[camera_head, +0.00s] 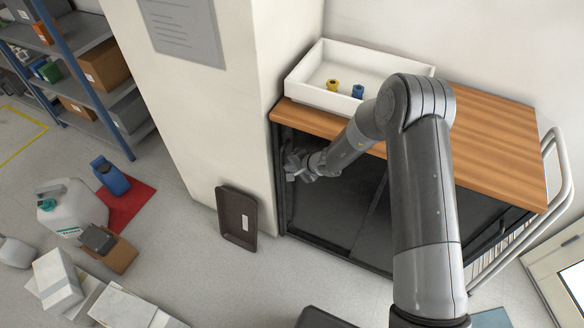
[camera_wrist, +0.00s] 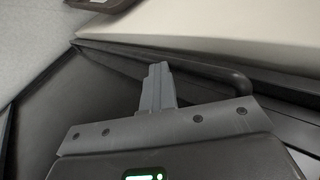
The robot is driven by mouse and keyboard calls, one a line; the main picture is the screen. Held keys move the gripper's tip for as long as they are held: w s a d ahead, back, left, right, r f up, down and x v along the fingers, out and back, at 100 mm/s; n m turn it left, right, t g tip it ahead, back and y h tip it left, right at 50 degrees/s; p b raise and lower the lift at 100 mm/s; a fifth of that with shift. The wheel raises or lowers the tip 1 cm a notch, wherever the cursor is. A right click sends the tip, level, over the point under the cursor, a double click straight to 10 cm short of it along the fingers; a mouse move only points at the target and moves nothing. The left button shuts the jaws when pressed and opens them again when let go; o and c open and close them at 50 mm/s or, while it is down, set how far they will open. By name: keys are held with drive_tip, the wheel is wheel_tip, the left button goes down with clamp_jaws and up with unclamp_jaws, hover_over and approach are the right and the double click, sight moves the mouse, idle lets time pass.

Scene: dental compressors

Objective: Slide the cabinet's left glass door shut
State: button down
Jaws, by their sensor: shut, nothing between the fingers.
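The cabinet has a wooden top (camera_head: 490,150) and dark sliding glass doors at its front. The left glass door (camera_head: 335,205) shows as a dark pane below my forearm, with an upright frame edge near the middle of the front. How far it stands open I cannot tell. My gripper (camera_head: 288,166) is at the cabinet's left end, close to the dark side frame. In the wrist view its fingers (camera_wrist: 158,82) are shut together and empty.
A white tray (camera_head: 308,94) with a yellow and a blue piece stands on the cabinet top. A pale pillar (camera_head: 240,120) adjoins the cabinet's left end. A dark tray (camera_head: 237,218) leans at its foot. Floor in front is partly clear; boxes and a jug lie left.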

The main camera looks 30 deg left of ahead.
drive_tip(key=shift+s+a+r, duration=0.1)
drive_tip(key=shift+s+a, duration=0.05)
drive_tip(key=shift+a, duration=0.35)
drive_tip(key=s+d+r, duration=0.2)
drive_tip(key=d+r, duration=0.4)
drive_tip(key=d, duration=0.6)
drive_tip(key=shift+r, duration=0.3)
drive_tip(key=s+d+r+n, duration=0.1)
drive_tip(key=s+d+r, duration=0.1)
drive_tip(key=d+r, duration=0.35)
drive_tip(key=s+d+r+n+h, duration=0.1)
drive_tip(key=s+d+r, duration=0.1)
drive_tip(key=r, duration=0.7)
drive_tip(key=s+d+r+n, duration=0.1)
drive_tip(key=d+r, duration=0.3)
drive_tip(key=r, duration=0.4)
drive_tip(key=s+d+r+t+h, duration=0.1)
drive_tip(key=s+d+r+h, duration=0.3)
drive_tip(key=s+d, duration=0.4)
drive_tip(key=s+d+r+t+h, duration=0.2)
drive_tip(key=s+d+r+h, duration=0.2)
drive_tip(key=d, duration=1)
drive_tip(key=s+r, duration=0.3)
drive_tip(key=s, duration=0.2)
drive_tip(key=shift+s+d+r+m+t, duration=0.25)
drive_tip(key=shift+d+m+t, duration=0.05)
drive_tip(key=shift+d+m, duration=0.1)
drive_tip(key=c, duration=2.2)
unclamp_jaws()
